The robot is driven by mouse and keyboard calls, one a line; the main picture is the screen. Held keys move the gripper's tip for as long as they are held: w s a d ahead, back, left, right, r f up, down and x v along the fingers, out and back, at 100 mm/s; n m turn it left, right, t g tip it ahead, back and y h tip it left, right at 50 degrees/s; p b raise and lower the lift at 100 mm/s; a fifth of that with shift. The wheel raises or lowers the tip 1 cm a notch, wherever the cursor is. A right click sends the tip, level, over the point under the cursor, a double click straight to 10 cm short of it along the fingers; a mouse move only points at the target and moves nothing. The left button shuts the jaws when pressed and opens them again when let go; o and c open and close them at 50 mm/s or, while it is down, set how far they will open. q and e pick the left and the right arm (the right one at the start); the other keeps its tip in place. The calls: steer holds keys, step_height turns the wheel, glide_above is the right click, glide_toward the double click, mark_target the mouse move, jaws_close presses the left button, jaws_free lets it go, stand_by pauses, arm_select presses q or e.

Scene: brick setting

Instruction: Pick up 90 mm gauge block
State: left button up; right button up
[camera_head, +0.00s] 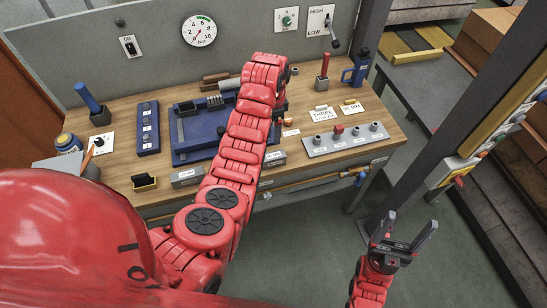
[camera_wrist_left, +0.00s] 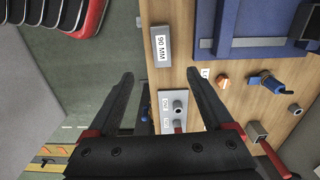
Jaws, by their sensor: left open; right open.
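The 90 mm gauge block (camera_wrist_left: 160,46) is a grey bar with a white "90 MM" label in the left wrist view. It lies on the wooden bench by the front edge, beside the blue tray. In the head view it appears to be the grey labelled block (camera_head: 275,158) just right of my left forearm; its label is too small to read. My left gripper (camera_wrist_left: 160,74) is open and empty above the bench, with the block past its fingertips; my arm mostly hides it in the head view. My right gripper (camera_head: 410,226) is open and empty, out over the floor.
A grey plate with posts (camera_head: 345,140) stands right of the block. The blue tray (camera_head: 185,158) lies behind it. Another grey block (camera_head: 187,177) and a black holder (camera_head: 144,182) are at the front left. A metal upright (camera_head: 405,150) stands beyond the bench's right end.

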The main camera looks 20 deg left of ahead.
arm_select(q)
steer(key=b, duration=0.9)
glide_above(273, 155)
step_height(273, 155, down, 11)
steer(key=shift+d+r, duration=0.15)
steer(key=shift+r, duration=0.05)
steer(key=shift+f, duration=0.6)
steer(key=shift+f+p, duration=0.2)
steer(key=shift+p, duration=0.45)
step_height(273, 155, down, 3)
steer(key=shift+r+p, duration=0.1)
steer(key=shift+p, duration=0.95)
steer(key=shift+f, duration=1.05)
jaws_close()
